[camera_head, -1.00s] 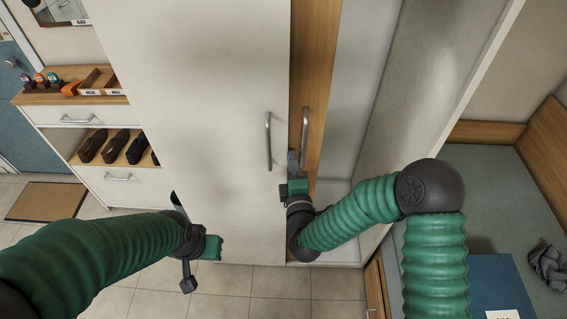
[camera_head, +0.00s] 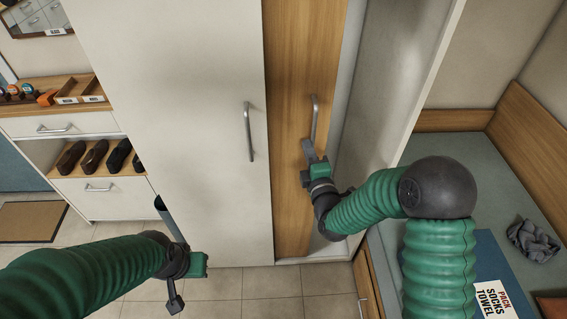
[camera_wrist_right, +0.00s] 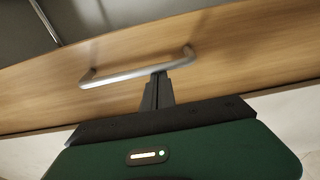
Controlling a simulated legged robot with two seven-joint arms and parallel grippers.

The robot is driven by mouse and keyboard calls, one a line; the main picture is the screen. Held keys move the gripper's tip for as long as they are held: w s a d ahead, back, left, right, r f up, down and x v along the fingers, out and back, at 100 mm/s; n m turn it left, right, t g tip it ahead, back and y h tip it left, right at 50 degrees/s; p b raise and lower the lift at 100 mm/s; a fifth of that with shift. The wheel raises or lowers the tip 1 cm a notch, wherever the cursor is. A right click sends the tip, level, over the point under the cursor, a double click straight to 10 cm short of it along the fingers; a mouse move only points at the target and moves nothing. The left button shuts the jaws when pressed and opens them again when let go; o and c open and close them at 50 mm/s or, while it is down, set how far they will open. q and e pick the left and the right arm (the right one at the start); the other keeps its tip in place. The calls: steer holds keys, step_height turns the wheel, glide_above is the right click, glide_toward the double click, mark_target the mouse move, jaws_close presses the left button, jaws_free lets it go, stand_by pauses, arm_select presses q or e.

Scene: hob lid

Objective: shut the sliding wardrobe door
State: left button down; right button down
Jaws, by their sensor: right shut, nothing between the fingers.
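The sliding wardrobe door is a wooden panel (camera_head: 290,60) partly behind a white door (camera_head: 180,90). It has a grey bar handle (camera_head: 315,118), which also shows in the right wrist view (camera_wrist_right: 125,76). A narrowed opening (camera_head: 345,110) remains between the panel's right edge and the white side wall. My right gripper (camera_head: 308,152) is shut, with its fingertips at the left side of the handle's lower part; the wrist view shows the fingers (camera_wrist_right: 156,92) against or very near the bar. My left gripper (camera_head: 188,282) hangs low before the white door, away from it.
The white door has its own grey handle (camera_head: 249,131). A shoe cabinet (camera_head: 60,125) stands at the left. Tiled floor (camera_head: 240,290) lies below.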

steer(key=d+b, duration=0.6)
steer(key=d, duration=1.7)
steer(key=shift+w+d+f, duration=0.15)
steer(key=shift+d, duration=0.25)
